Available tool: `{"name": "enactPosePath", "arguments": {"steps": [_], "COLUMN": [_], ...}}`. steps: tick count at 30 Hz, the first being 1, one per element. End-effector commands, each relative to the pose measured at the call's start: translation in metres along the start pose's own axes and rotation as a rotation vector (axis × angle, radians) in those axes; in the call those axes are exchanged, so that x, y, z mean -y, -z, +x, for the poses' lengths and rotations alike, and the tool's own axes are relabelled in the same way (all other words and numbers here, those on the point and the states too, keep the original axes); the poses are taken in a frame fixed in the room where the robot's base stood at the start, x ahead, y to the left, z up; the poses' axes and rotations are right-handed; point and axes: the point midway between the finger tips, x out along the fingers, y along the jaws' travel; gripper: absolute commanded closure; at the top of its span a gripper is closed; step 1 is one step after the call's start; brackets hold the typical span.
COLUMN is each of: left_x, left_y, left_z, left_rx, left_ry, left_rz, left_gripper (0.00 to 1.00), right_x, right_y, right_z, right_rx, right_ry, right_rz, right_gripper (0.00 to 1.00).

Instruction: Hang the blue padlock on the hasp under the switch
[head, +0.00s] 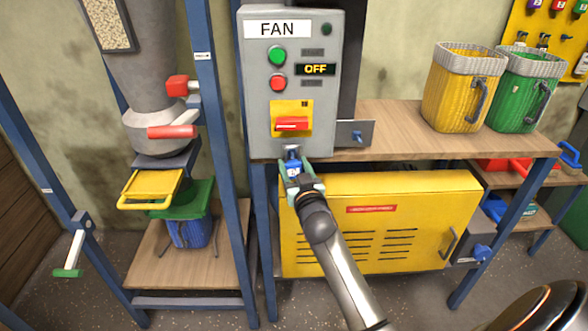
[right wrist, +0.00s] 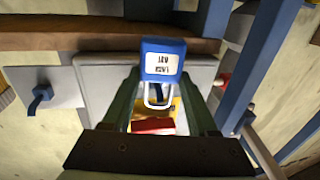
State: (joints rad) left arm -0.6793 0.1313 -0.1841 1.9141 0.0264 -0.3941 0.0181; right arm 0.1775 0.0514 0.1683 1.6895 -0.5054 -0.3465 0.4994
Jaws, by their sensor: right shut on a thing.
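The blue padlock (head: 293,167) is held just below the grey FAN control box (head: 262,100). In the right wrist view the padlock (right wrist: 163,58) shows a white label and a silver shackle pointing toward the box. The red rotary switch (head: 292,124) sits on a yellow plate on the box, and it also shows in the right wrist view (right wrist: 152,127). My right gripper (head: 298,176) is shut on the padlock's body. The hasp area under the switch is small and partly covered; I cannot tell whether the shackle is through it. My left gripper is not in view.
A wooden shelf (head: 400,127) with yellow (head: 458,95) and green (head: 522,95) baskets stands to the right. A yellow cabinet (head: 385,240) is below. The blue elevator frame (head: 217,130) with a red handle (head: 171,132) stands close on the left.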

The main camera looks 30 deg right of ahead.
Motion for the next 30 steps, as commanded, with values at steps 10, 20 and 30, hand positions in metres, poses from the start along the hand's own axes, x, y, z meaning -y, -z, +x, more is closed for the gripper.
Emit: {"name": "enactPosePath", "arguments": {"steps": [10,20,30], "left_x": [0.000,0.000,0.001], "left_y": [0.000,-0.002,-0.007], "left_z": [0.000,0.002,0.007], "left_rx": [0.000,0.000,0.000], "left_ry": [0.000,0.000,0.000], "left_rz": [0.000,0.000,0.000], "left_gripper": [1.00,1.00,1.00], "right_x": [-0.001,0.000,0.000], "right_y": [0.001,-0.003,-0.011], "right_z": [0.002,0.002,0.001], "right_rx": [-0.002,-0.002,-0.001], "right_ry": [0.000,0.000,0.000], "right_rz": [0.000,0.001,0.001], "right_gripper": [1.00,1.00,1.00]}}
